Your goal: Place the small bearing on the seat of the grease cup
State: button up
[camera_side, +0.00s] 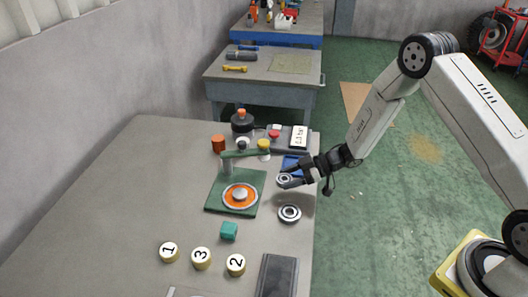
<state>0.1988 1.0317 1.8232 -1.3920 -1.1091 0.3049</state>
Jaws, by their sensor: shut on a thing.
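My gripper (291,181) is shut on a small bearing (285,178), a metal ring held at the fingertips above the table's right side. A larger bearing (289,213) lies on the table just below it in the picture. To the left is a green fixture plate (217,203) with an upright post and arm. On the plate sits an orange round part (230,201) with a pale ring and a metal centre; I cannot tell for sure whether this is the grease cup. The held bearing is apart from it.
A blue tray (294,163) lies behind the gripper. A teal cube (229,231), numbered round pieces (201,258) and a dark slab (279,277) are in front. An orange cylinder (218,143) and a device with a display (299,138) stand behind. The table's left side is clear.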

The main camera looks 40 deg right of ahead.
aim_at(286, 191)
jog(key=shift+w+f, duration=0.3)
jog(key=shift+f, duration=1.4)
jog(key=shift+f, duration=0.2)
jog(key=o, duration=1.3)
jog(key=shift+o, duration=0.2)
jog(key=shift+v, duration=3.85)
